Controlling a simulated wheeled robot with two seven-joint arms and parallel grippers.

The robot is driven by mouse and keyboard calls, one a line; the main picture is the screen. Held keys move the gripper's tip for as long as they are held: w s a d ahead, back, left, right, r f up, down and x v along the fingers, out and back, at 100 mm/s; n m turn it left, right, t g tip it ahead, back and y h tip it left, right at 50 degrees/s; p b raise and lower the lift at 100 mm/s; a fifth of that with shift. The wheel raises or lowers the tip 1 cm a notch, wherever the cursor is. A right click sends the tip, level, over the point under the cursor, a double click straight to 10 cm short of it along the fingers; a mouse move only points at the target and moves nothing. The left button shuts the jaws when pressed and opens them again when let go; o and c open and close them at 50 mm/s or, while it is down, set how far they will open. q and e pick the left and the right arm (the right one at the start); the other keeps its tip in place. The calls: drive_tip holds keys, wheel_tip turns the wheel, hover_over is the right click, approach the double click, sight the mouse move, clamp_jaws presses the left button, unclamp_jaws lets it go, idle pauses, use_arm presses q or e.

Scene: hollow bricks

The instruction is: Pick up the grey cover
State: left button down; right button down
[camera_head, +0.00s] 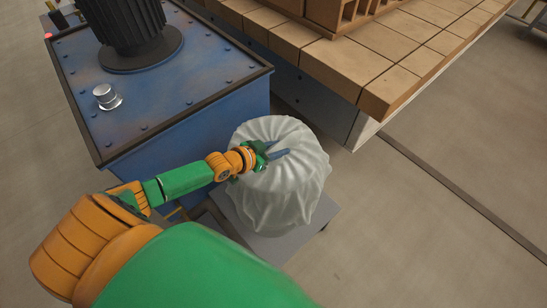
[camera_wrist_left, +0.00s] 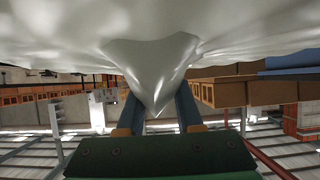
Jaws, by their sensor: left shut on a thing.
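The grey cover (camera_head: 290,195) is a pale, pleated cloth draped over a rounded shape on a small grey stand. My left gripper (camera_head: 279,155) reaches in from the left and is shut on the cover near its top. In the left wrist view, a pointed fold of the cover (camera_wrist_left: 150,70) hangs between the two fingers of my left gripper (camera_wrist_left: 160,112), and more cloth fills the top of the picture. What lies under the cover is hidden. My right gripper is not in view.
A blue machine (camera_head: 170,110) with a dark motor (camera_head: 122,30) and a metal cap (camera_head: 106,96) stands at the left, close to the cover. A tan brick-topped bench (camera_head: 330,55) stands behind. The grey stand (camera_head: 262,240) is under the cover. Open floor (camera_head: 420,240) lies to the right.

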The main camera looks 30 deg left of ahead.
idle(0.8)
use_arm(q)
wheel_tip(320, 180, up, 9)
drive_tip(key=p, duration=0.3)
drive_tip(key=shift+r+p, duration=0.1)
drive_tip(key=shift+p, duration=0.3)
drive_tip(key=shift+r, duration=0.5)
drive_tip(key=s+d+r+m+g+h+p, duration=0.1)
drive_tip(key=s+d+r+m+g+h, duration=0.1)
drive_tip(key=s+r, duration=0.5)
drive_tip(key=s+d+r+m+g+h+p, duration=0.1)
drive_tip(key=s+d+r+m+g+h, duration=0.1)
drive_tip(key=s+d+r+m+h, duration=0.2)
drive_tip(key=s+r+m, duration=0.1)
drive_tip(key=s+r, duration=0.2)
drive_tip(key=r, duration=0.3)
drive_tip(key=shift+s+r+p, duration=0.2)
drive_tip(key=shift+r+p, duration=0.05)
drive_tip(key=shift+p, duration=0.1)
drive_tip(key=shift+d+g, duration=0.1)
drive_tip(key=shift+g, duration=0.2)
